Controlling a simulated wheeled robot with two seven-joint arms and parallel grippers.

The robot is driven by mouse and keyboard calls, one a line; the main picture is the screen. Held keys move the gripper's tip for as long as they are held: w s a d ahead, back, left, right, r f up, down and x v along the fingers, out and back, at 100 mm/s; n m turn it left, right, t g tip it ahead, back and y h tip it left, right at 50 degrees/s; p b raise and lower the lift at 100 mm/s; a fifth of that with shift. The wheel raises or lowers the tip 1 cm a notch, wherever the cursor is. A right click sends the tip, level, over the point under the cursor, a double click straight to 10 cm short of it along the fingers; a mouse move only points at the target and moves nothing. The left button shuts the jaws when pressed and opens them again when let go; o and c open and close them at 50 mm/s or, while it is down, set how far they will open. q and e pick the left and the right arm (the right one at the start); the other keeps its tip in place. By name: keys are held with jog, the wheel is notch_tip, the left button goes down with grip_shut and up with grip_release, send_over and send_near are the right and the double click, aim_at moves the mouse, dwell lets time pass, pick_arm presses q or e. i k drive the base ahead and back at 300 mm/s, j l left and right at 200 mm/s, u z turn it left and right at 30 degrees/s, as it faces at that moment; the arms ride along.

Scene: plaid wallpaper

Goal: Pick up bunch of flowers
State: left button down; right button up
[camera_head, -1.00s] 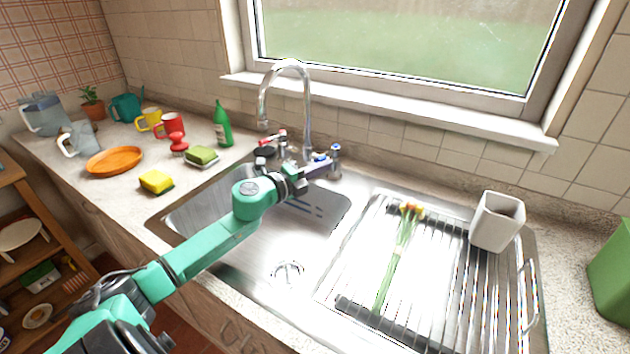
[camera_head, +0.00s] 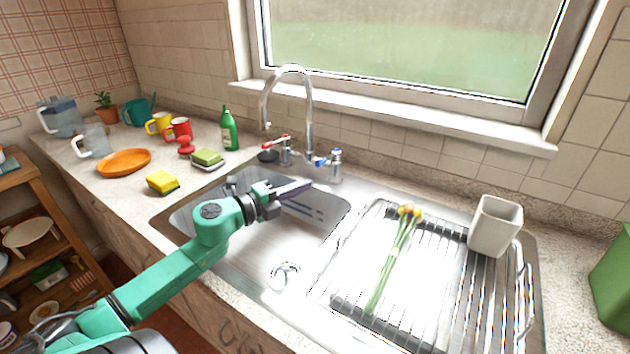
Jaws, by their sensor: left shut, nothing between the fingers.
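The bunch of flowers (camera_head: 393,258) lies on the ribbed drainboard right of the sink basin. Its long green stems point toward the front edge and its orange-yellow heads point toward the window. My left gripper (camera_head: 308,186) is over the sink basin, left of the flowers and apart from them. It is shut and empty. My right gripper is not in view.
A white square vase (camera_head: 495,226) stands at the drainboard's right. The faucet (camera_head: 309,110) rises behind the basin (camera_head: 330,215). A yellow sponge (camera_head: 162,182), orange plate (camera_head: 124,162) and green bottle (camera_head: 229,130) stand on the left counter.

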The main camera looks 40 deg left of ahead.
aim_at(411, 214)
jog(key=k, duration=1)
